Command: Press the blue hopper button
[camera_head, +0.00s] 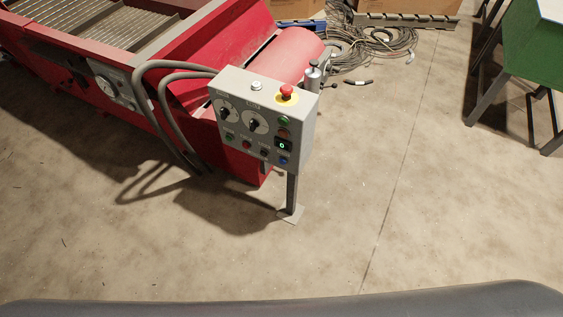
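The grey control box (246,88) stands on a post in front of the red machine, near the middle of the view. A small blue button (283,160) sits at the lower right of its front face. Above it are a lit display showing 0 (282,145) and a green button (285,120). Several other small buttons and two dials are on the same face; the labels are too small to read. A red emergency knob (287,92) on a yellow base is on top. Neither gripper is in view.
The red machine (180,90) with grey hoses (160,85) fills the upper left. A cable pile (365,45) lies behind it. A green-sided stand (535,50) is at the upper right. The concrete floor in front and to the right is clear.

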